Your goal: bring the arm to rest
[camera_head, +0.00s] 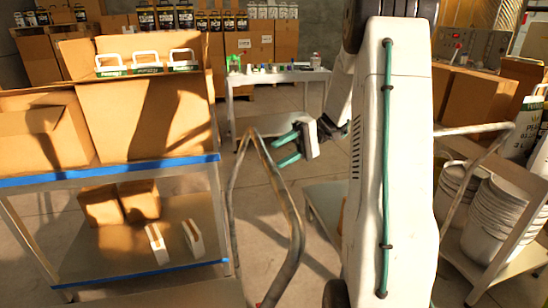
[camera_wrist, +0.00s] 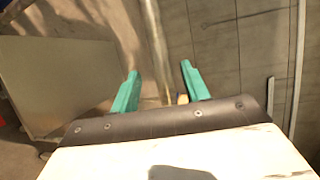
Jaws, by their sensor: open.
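My gripper (camera_head: 284,150) has two green fingers and is held in the air left of my white arm, near the middle of the head view. The fingers stand apart with nothing between them. In the wrist view my gripper (camera_wrist: 158,84) also shows its two green fingers spread, with a metal tube passing behind the gap. My arm is raised and bent, and its large white link covers much of the head view right of the middle.
A bent metal cart handle (camera_head: 297,232) stands close below my gripper. A blue-edged shelf (camera_head: 130,172) with cardboard boxes (camera_head: 150,110) is at left. A table (camera_head: 275,77) with small items stands behind. Stacked buckets (camera_head: 500,215) sit on a cart at right.

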